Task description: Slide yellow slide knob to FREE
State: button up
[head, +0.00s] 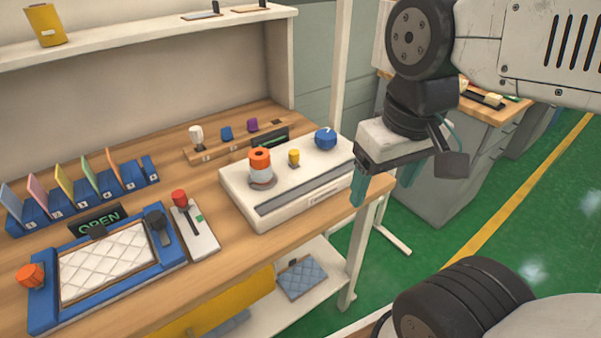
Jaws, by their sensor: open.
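A small yellow knob (294,157) stands on top of the white box (315,192) at the right end of the workbench. It sits between an orange-and-white cylinder (260,167) and a blue round knob (325,139). I cannot read any FREE mark near it. A long dark slot runs along the box in front of these parts. My gripper (384,182) hangs to the right of the box, off the bench's right edge, with its teal fingers pointing down. It is open with nothing between the fingers, and clear of the yellow knob.
A blue frame (42,312) with a quilted white pad and an OPEN sign (100,220) lies at the left. Beside it is a white plate (202,239) with a red-knobbed lever. A wooden rail with small parts lies behind the box. A post (341,75) rises at the back right.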

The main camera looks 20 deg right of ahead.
aim_at(294, 154)
jog(key=z, duration=1.05)
jog(key=k, duration=0.45)
jog(key=u, duration=0.85)
